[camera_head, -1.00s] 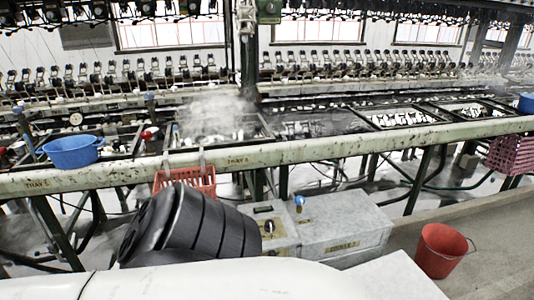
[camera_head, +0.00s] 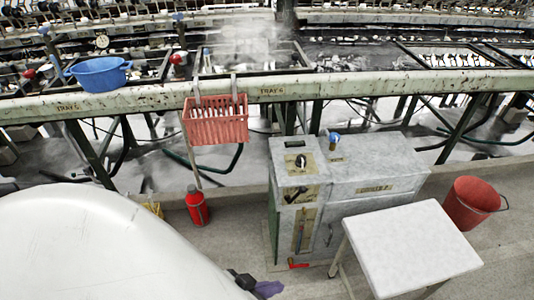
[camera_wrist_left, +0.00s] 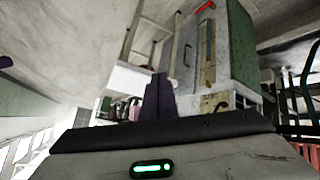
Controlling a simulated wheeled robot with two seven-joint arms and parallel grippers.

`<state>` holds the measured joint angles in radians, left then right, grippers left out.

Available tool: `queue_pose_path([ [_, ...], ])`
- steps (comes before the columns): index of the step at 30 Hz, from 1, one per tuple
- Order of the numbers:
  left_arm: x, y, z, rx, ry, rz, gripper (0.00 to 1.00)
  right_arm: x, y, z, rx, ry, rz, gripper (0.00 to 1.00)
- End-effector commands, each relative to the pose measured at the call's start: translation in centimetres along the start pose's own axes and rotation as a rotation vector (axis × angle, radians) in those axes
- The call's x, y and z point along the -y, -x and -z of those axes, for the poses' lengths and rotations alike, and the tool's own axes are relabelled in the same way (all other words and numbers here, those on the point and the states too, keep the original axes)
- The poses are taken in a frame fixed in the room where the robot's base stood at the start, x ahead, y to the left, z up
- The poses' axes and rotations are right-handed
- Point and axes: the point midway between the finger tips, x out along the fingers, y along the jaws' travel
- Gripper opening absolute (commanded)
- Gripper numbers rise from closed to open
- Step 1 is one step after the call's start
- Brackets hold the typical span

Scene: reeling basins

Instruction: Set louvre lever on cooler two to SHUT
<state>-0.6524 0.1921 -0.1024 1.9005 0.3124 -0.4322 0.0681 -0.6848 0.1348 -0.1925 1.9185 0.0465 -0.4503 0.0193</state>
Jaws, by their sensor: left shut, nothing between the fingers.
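Cooler two (camera_head: 375,168), a grey cabinet labelled as a cooler, stands in the middle of the head view. Its narrow front has a dial plate (camera_head: 301,162) on top and a yellowish slotted plate (camera_head: 302,232) lower down. A red handle (camera_head: 298,266) sits at its foot. I cannot tell which part is the louvre lever, nor read its setting. My left gripper (camera_head: 264,289) is shut and empty, low and left of the front. The left wrist view shows its purple fingers (camera_wrist_left: 158,98), apart from the slotted plate (camera_wrist_left: 207,52) and red handle (camera_wrist_left: 206,6). My right gripper is not in view.
A white-topped table (camera_head: 412,245) stands close to the cooler's right front. A red extinguisher (camera_head: 197,207) is on the floor to the left, and a red bucket (camera_head: 470,203) to the right. A red basket (camera_head: 216,120) hangs from the rail.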

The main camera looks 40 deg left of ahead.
Motion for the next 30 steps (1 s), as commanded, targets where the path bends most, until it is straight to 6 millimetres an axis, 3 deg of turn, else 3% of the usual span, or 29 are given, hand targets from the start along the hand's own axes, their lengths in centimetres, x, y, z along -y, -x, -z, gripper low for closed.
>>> queue_pose_path([
  [1, 2.6, -1.8, 0.0, -0.028, 0.095, -0.003, 0.00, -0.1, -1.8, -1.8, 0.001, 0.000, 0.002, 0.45],
  [6, 9.8, -3.7, 4.6, -0.158, 0.499, -0.069, 0.00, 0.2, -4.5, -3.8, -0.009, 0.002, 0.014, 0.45],
  [9, 13.3, -3.6, 8.1, -0.247, 0.712, -0.136, 0.00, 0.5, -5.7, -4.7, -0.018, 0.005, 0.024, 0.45],
  [13, 16.5, -2.6, 12.5, -0.345, 0.924, -0.237, 0.00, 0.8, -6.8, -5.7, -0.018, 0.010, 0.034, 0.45],
  [18, 18.5, -1.1, 16.1, -0.415, 1.075, -0.334, 0.00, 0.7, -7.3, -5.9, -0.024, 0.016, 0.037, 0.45],
  [22, 18.9, -0.9, 17.3, -0.432, 1.109, -0.360, 0.00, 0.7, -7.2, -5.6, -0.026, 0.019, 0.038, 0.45],
  [30, 18.5, -4.6, 19.8, -0.432, 1.110, -0.363, 0.00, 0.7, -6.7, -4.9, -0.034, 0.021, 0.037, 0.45],
])
